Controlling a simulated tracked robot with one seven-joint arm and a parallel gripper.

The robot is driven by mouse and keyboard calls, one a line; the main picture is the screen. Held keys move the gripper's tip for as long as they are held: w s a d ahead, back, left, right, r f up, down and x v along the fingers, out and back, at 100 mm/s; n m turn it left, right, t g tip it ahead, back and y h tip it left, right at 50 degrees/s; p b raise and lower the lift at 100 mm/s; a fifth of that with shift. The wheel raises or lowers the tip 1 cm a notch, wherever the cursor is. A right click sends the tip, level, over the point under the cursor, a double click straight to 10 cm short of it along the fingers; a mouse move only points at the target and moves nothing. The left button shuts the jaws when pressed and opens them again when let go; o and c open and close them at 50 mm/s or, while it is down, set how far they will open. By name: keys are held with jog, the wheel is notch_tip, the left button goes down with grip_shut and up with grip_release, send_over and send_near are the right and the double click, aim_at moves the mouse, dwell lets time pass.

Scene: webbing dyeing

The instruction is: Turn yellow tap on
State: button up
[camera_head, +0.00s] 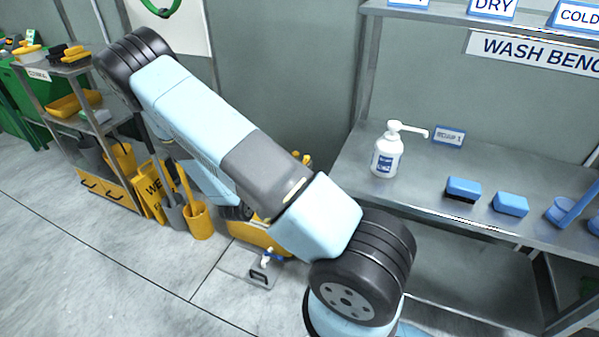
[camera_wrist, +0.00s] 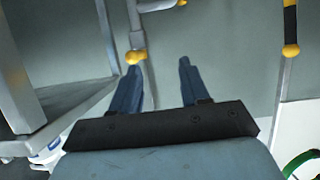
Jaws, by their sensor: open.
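In the wrist view a grey pipe or lever ends in a rounded yellow knob (camera_wrist: 135,57), and a second yellow piece (camera_wrist: 182,2) is cut by the top edge. They look like parts of the tap, but I cannot tell how they join or how the tap is set. My gripper (camera_wrist: 158,64) is open and empty, with two dark blue fingers. The left fingertip is just below the knob in the picture; I cannot tell whether it touches. The right finger is clear of it. The head view shows neither my gripper nor the tap.
A black-and-yellow fitting (camera_wrist: 291,48) hangs on a thin pipe at right, near a green ring (camera_wrist: 300,165). A metal bench (camera_head: 490,175) with a pump bottle (camera_head: 387,155) and blue brushes (camera_head: 463,187) stands right. A yellow bucket (camera_head: 199,222) stands on the floor at left.

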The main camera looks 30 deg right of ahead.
jog(key=shift+s+d+f+n+t+h, duration=0.9)
jog(key=shift+s+d+f+t+h, duration=0.45)
jog(key=shift+s+d+h, duration=0.55)
jog(key=x, duration=1.3)
jog(key=shift+f, duration=0.25)
grip_shut()
